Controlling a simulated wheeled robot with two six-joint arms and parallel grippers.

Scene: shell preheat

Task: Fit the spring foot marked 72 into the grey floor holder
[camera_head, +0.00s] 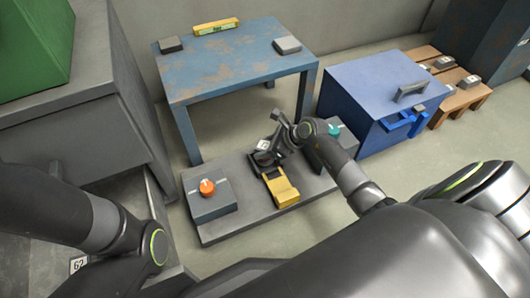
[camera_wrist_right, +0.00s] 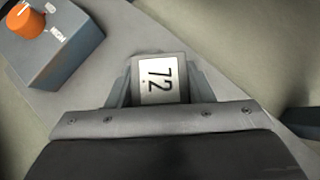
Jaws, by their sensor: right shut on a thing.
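The spring foot marked 72 (camera_wrist_right: 158,80) is between the fingers of my right gripper (camera_wrist_right: 160,92) in the right wrist view, its white label facing the camera. In the head view, my right gripper (camera_head: 268,150) is shut on it above the middle of a long grey floor base (camera_head: 225,228), behind a yellow piece (camera_head: 283,190). I cannot make out a separate grey holder seat; the gripper covers that part. Whether the foot touches the base cannot be told.
The base carries an orange knob (camera_head: 207,187) on a grey box and a teal knob (camera_head: 334,129). A worn blue table (camera_head: 235,65) stands behind; a blue chest (camera_head: 380,85) stands right. A grey cabinet (camera_head: 65,130) is left. A label reading 62 (camera_head: 78,264) shows at lower left.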

